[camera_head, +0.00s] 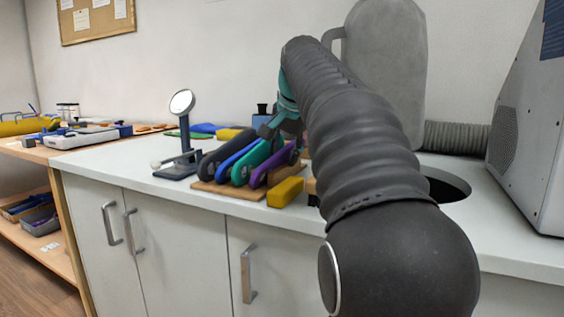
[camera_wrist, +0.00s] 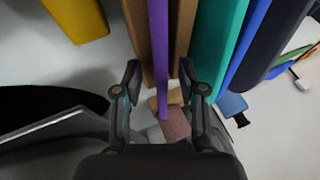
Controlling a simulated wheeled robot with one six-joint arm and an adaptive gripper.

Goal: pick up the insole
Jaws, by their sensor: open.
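Several insoles stand on edge side by side in a wooden rack (camera_head: 225,190) on the white counter: a dark one (camera_head: 217,153), a blue one (camera_head: 235,160), a teal one (camera_head: 251,161) and a purple one (camera_head: 272,169). In the wrist view the purple insole (camera_wrist: 158,40) is a thin upright strip between the two fingers of my open gripper (camera_wrist: 159,78). A gap shows on each side of it. The teal insole (camera_wrist: 215,40) is just right of the fingers. In the head view my arm partly hides my gripper (camera_head: 291,128) above the rack.
A yellow block (camera_head: 285,192) lies right of the rack; it also shows in the wrist view (camera_wrist: 78,18). A round mirror on a stand (camera_head: 182,103) is to the left. A round dark opening (camera_head: 447,185) and a grey machine (camera_head: 530,120) are on the right.

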